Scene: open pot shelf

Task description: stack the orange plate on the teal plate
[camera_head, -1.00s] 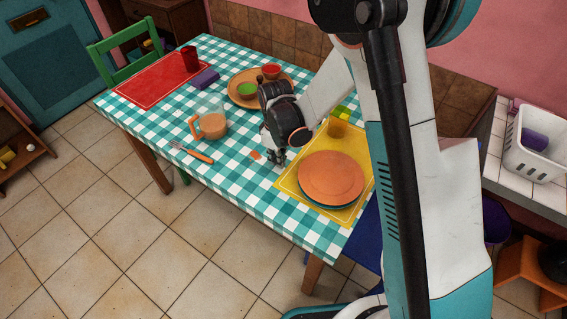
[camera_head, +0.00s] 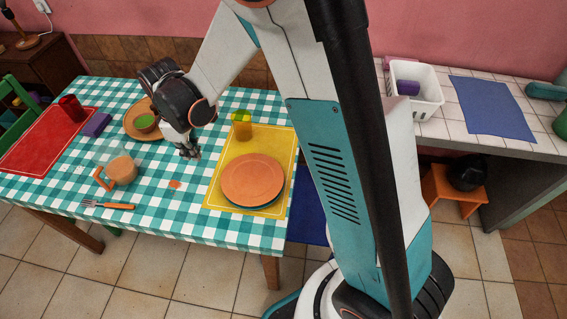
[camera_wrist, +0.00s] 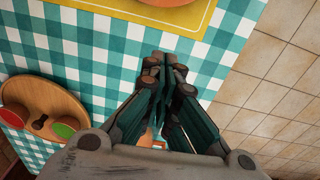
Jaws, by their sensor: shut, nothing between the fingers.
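The orange plate (camera_head: 252,178) lies flat on the teal plate (camera_head: 253,208), of which only a thin rim shows beneath it. Both are on the yellow placemat (camera_head: 285,148) at the right end of the table. My gripper (camera_head: 190,153) is over the checked cloth, left of the placemat and apart from the plates. In the wrist view my gripper (camera_wrist: 163,62) has its fingers together and nothing between them. The orange plate's edge (camera_wrist: 166,3) shows at the top of the wrist view; the teal plate cannot be made out there.
A yellow-orange cup (camera_head: 241,126) stands on the placemat's far part. A wooden tray (camera_wrist: 68,98) with bowls is near my gripper. A glass jug (camera_head: 121,170), a fork (camera_head: 108,205) and a red placemat (camera_head: 40,145) are farther left. A counter with a white basket (camera_head: 428,85) is at right.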

